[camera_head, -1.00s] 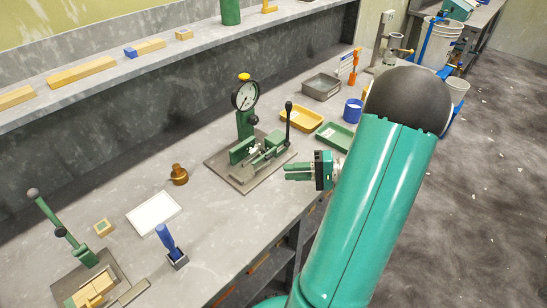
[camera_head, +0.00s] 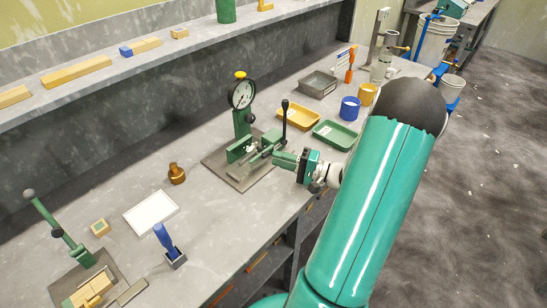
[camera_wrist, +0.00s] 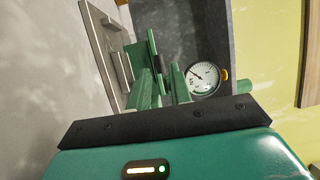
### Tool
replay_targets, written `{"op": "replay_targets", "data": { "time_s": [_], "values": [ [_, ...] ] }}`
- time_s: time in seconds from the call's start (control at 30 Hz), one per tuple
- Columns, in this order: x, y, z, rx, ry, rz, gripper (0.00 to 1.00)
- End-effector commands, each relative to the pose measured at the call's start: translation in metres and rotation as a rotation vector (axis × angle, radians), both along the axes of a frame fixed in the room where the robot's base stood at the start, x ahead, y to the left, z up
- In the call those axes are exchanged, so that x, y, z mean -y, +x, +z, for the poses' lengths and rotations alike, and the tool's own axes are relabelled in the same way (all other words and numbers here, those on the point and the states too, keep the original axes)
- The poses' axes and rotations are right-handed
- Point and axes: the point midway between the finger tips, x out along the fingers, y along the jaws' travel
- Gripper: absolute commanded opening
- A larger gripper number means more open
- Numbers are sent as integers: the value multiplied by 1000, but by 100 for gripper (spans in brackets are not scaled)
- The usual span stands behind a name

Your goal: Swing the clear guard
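The green press (camera_head: 242,124) with its dial gauge (camera_head: 242,94) stands on a grey base plate (camera_head: 225,168) on the bench. A black-knobbed lever (camera_head: 284,120) rises at its right side. I cannot make out a clear guard on it. My gripper (camera_head: 276,159) is at the press's right front side, fingers pointing left toward the green clamp parts. In the wrist view my two green fingers (camera_wrist: 162,80) are apart, with a gap between them. The press's green parts (camera_wrist: 152,48) and dial (camera_wrist: 203,78) show beyond the tips. Contact cannot be told.
A yellow tray (camera_head: 316,120) and a green tray (camera_head: 318,134) lie right of the press, with a blue cup (camera_head: 349,108) beyond. A brass weight (camera_head: 176,174) and a white panel (camera_head: 172,207) lie to the left. The bench front edge is close to my arm.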

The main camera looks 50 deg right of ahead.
Motion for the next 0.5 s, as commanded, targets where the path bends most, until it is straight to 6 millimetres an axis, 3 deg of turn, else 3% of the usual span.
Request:
{"op": "replay_targets", "data": {
  "time_s": [0.2,0.5],
  "values": [
    [-10,21,1,0,0,1,21],
    [-11,24,2,-1,0,0,21]
  ]
}}
